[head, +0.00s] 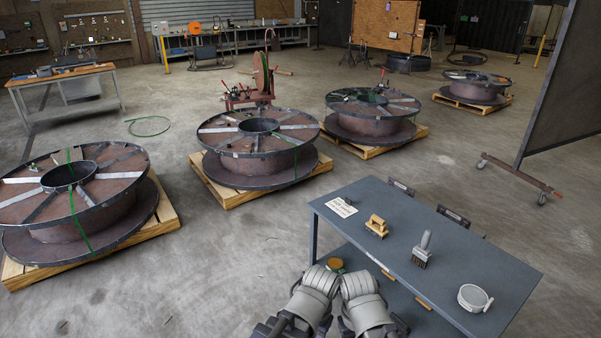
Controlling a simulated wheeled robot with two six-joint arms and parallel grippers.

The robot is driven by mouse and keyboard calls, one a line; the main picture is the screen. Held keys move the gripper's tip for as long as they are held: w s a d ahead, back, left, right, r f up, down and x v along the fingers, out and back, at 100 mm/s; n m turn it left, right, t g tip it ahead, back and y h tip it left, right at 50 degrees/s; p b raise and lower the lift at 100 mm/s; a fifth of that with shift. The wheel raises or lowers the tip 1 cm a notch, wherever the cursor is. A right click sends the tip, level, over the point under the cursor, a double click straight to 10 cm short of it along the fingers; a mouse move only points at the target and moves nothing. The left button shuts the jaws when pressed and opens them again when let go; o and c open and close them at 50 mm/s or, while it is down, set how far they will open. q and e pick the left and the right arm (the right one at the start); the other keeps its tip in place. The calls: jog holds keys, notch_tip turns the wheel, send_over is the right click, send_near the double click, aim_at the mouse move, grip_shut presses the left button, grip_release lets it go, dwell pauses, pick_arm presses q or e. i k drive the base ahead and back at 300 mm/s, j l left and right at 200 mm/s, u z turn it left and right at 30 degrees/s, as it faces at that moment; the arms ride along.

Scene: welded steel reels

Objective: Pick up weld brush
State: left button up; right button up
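A brush with an upright grey handle and dark bristles (423,250) stands on the blue-grey table (345,225), right of its middle. A second brush-like tool, a yellow-tan block with a raised grip (377,226), sits to its left; I cannot tell from looks alone which is the weld brush. Nothing touches either one. My two arms show as grey rounded links at the bottom middle, in front of the table's near edge. The fingertips of both grippers are not visible.
A round whitish-grey item with a side handle (474,298) lies near the table's right end. A white paper card (341,207) lies at its left end. A lower shelf holds a round orange-topped item (335,264). Steel reels on pallets (258,150) stand beyond, with open floor between.

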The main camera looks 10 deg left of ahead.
aim_at(381, 230)
jog(key=i+j+z, duration=0.1)
jog(key=z, duration=0.35)
jog(key=i+j+z, duration=0.15)
jog(key=z, duration=0.3)
jog(key=i+j+z, duration=0.1)
jog(key=j, duration=0.2)
jog(key=i+j+z, duration=0.25)
jog(key=j, duration=0.35)
jog(key=i+j+z, duration=0.1)
jog(key=i+j, duration=0.15)
jog(key=i+j+z, duration=0.15)
jog(key=j, duration=0.3)
jog(key=i+j, duration=0.1)
jog(key=j, duration=0.3)
jog(key=i+j, duration=0.15)
jog(key=j, duration=0.3)
jog(key=i+j, duration=0.1)
jog(key=j, duration=0.3)
